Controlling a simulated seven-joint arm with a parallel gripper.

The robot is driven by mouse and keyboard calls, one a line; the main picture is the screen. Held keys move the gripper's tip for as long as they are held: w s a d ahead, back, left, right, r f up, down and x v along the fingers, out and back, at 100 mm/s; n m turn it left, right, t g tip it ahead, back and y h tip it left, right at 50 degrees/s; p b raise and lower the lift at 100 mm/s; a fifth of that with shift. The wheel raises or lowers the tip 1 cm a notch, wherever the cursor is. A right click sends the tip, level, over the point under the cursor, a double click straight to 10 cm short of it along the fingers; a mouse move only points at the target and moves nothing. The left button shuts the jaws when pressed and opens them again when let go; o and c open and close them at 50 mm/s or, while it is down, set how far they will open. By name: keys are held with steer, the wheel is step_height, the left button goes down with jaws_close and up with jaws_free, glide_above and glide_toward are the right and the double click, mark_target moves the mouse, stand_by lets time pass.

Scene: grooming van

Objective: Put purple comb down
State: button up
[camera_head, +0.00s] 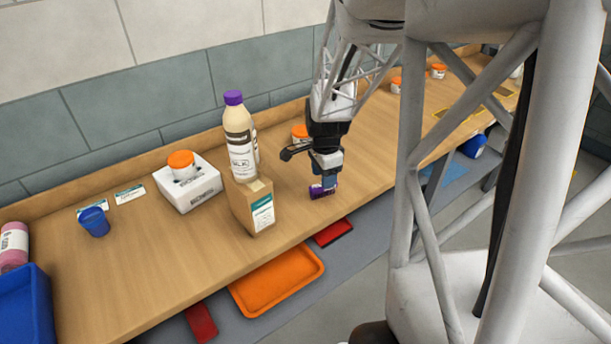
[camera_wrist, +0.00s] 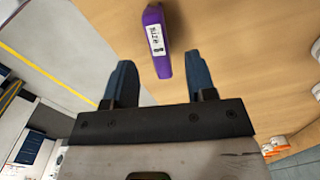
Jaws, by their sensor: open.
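The purple comb (camera_wrist: 156,42) lies on the wooden counter (camera_wrist: 230,25), with a white label on its upper face. In the head view the comb (camera_head: 322,191) is near the counter's front edge, partly hidden by my gripper. My gripper (camera_wrist: 158,75) is open and empty, its two blue fingers spread apart. In the wrist view the comb's near end is just ahead of the gap between the fingertips. In the head view my gripper (camera_head: 327,180) is just above the comb; whether a finger touches it cannot be told.
A cardboard box (camera_head: 253,205) and a bottle with a purple cap (camera_head: 241,140) stand left of my gripper. An orange-lidded jar (camera_head: 299,133) is behind it. A white box (camera_head: 188,183) and a blue cup (camera_head: 94,221) are farther left. An orange tray (camera_head: 277,281) lies below the counter.

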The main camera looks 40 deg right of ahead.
steer(key=shift+f, duration=0.15)
steer(key=shift+f, duration=2.55)
jaws_close()
steer(key=shift+r, duration=0.1)
